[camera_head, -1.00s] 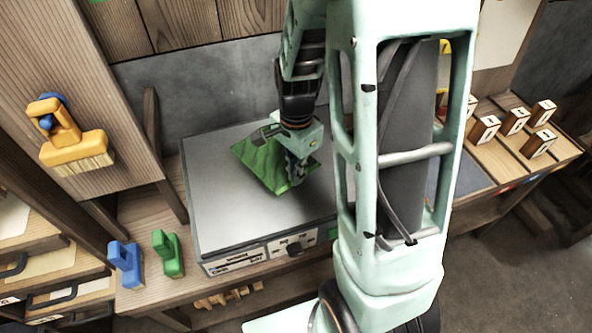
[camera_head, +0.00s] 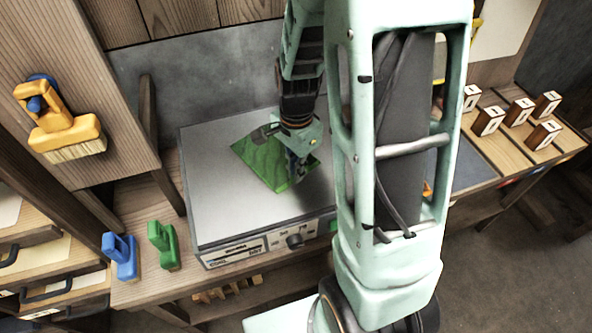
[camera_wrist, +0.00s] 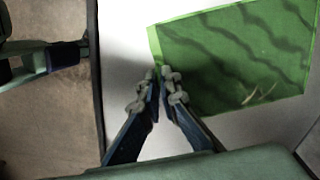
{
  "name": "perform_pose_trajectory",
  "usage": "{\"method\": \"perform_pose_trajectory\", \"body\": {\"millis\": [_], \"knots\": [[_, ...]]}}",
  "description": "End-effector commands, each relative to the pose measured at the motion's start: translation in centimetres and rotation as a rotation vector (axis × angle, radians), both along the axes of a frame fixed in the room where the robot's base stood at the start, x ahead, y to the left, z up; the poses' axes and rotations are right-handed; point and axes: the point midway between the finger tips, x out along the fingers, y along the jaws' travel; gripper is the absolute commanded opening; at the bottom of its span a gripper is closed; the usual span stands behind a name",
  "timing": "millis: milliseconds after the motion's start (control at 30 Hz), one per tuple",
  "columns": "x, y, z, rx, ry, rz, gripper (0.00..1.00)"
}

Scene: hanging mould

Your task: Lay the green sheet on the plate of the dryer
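The green sheet (camera_head: 265,160), with darker wavy lines, lies over the grey plate (camera_head: 222,205) of the dryer and looks almost flat. My gripper (camera_head: 297,176) points down at the sheet's right-hand edge. In the wrist view, my gripper (camera_wrist: 161,76) has its fingertips close together on the near-left edge of the sheet (camera_wrist: 235,60). They appear to pinch that edge. The tips hide the exact contact, and I cannot tell whether the pinched edge touches the plate.
A blue brush (camera_head: 120,257) and a green brush (camera_head: 163,246) stand left of the dryer. An orange brush (camera_head: 65,130) hangs on the wooden panel. Several wooden blocks (camera_head: 488,121) stand on the right bench. The dryer's knob (camera_head: 295,241) is at its front.

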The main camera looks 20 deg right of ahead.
Motion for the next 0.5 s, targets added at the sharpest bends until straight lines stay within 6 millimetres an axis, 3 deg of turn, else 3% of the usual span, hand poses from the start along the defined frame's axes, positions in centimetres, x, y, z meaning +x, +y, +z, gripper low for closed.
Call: {"method": "perform_pose_trajectory", "body": {"millis": [200,500], "knots": [[0.0,0.0,0.03,0.0,0.0,0.0,0.25],[0.03,0.01,0.28,0.0,-0.001,0.0,0.25]]}}
